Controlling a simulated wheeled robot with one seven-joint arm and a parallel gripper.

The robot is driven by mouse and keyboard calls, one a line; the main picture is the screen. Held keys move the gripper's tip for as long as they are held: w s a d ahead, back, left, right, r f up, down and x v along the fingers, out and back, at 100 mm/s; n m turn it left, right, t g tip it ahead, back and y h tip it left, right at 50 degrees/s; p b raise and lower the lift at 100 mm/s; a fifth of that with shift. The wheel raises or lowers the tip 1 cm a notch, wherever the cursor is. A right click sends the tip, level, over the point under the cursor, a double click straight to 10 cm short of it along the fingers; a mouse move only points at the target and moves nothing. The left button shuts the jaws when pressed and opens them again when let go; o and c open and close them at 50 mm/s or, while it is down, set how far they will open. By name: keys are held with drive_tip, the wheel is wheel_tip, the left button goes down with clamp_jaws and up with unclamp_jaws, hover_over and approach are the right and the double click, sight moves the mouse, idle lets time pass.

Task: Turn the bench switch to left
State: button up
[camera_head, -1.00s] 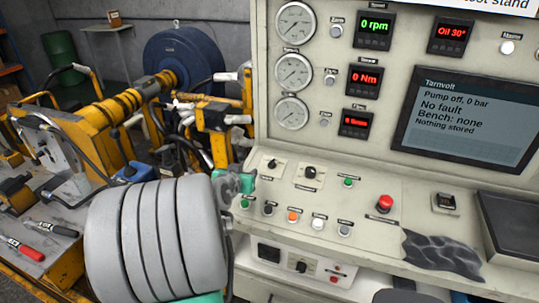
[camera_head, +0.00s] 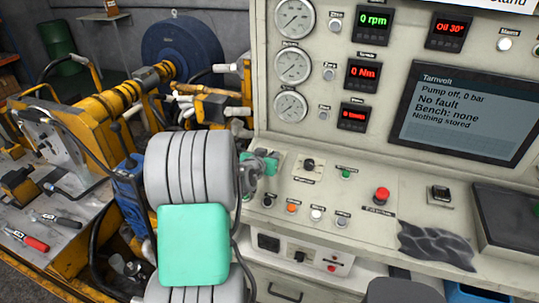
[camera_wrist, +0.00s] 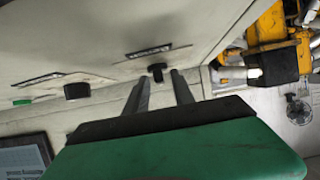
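Two black rotary knobs sit on the sloping console, and their labels are too small to read, so I cannot tell which is the bench switch. The left knob is hidden behind my gripper (camera_head: 265,164) in the head view. In the wrist view this black knob (camera_wrist: 157,72) shows just beyond and between the fingertips of my gripper (camera_wrist: 161,79). The fingers are apart and hold nothing; I cannot tell whether they touch the knob. The other black knob (camera_head: 309,165) is to the right, and it also shows in the wrist view (camera_wrist: 77,91). The screen (camera_head: 468,115) reads "Bench: none".
A row of push buttons (camera_head: 291,208) lies just below the knobs. A red emergency button (camera_head: 382,195) is farther right. Gauges (camera_head: 290,106) and red and green displays (camera_head: 371,19) stand on the upright panel. Yellow machinery (camera_head: 100,117) is at the left.

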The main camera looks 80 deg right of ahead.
clamp_jaws()
drive_tip(key=shift+s, duration=0.1)
idle(0.3)
drive_tip(key=shift+s+n+t+b, duration=0.2)
drive_tip(key=shift+n+t+b, duration=0.1)
drive_tip(key=shift+n+t, duration=0.7)
drive_tip(key=shift+s+d+f+n+t+b, duration=0.1)
drive_tip(key=shift+s+f+n+t+b, duration=0.05)
drive_tip(key=shift+n+t+b, duration=0.65)
drive_tip(key=n+t+b, duration=0.1)
drive_tip(key=b, duration=0.1)
drive_tip(key=n+t+y+b, duration=0.1)
drive_tip(key=b, duration=0.1)
drive_tip(key=shift+f+n+t, duration=0.25)
drive_tip(key=shift+n+t, duration=0.05)
drive_tip(key=shift+n, duration=0.1)
drive_tip(key=n+t+y+b, duration=0.1)
drive_tip(key=b, duration=0.1)
drive_tip(key=n+t+y+b, duration=0.1)
drive_tip(key=n+b, duration=0.1)
drive_tip(key=shift+r+t, duration=0.2)
drive_tip(key=shift+t, duration=0.1)
